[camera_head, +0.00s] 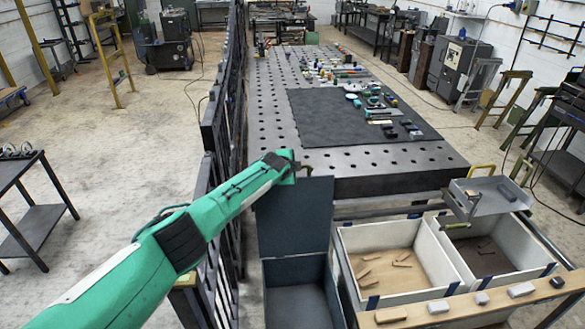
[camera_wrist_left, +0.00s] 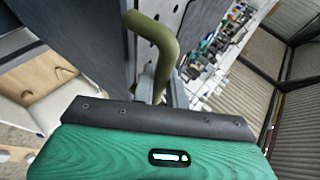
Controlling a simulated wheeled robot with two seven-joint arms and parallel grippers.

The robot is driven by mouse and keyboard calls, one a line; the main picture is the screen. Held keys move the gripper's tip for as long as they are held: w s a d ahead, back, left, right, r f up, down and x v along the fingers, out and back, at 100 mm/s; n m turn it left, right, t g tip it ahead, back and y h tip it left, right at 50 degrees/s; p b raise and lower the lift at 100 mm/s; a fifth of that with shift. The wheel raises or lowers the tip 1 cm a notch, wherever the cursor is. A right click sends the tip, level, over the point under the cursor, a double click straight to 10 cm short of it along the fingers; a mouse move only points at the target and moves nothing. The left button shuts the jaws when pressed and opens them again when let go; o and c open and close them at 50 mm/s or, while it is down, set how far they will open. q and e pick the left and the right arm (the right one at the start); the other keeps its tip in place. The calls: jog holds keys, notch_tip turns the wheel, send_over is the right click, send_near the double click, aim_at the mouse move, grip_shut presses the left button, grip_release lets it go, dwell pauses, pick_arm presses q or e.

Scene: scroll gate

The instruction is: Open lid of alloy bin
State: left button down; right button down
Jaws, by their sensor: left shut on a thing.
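The alloy bin appears to be the dark blue-grey bin (camera_head: 300,303) at the bottom centre of the head view. Its flat lid (camera_head: 292,220) stands roughly upright at the bin's far edge, and the bin's inside shows below it. My left gripper (camera_head: 301,167) is at the lid's top edge. In the left wrist view the lid's bent olive handle (camera_wrist_left: 158,45) runs down to the gripper, which is shut on it. The fingertips are mostly hidden there. My right gripper is not in view.
Two white open bins with pale (camera_head: 401,263) and dark (camera_head: 487,252) floors stand right of the lid. A grey tray (camera_head: 491,196) is above them. A wooden ledge (camera_head: 465,312) with small blocks runs in front. A perforated table (camera_head: 385,177) lies beyond; a dark fence (camera_head: 214,135) is close left.

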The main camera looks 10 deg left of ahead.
pick_arm(q)
jog(key=shift+a+f, duration=0.1)
jog(key=shift+f, duration=0.05)
jog(key=c, duration=1.4)
grip_release()
jog(key=shift+s, duration=0.1)
jog(key=v, duration=1.3)
jog(key=shift+s+r+b, duration=0.25)
jog(key=shift+r+b, duration=0.1)
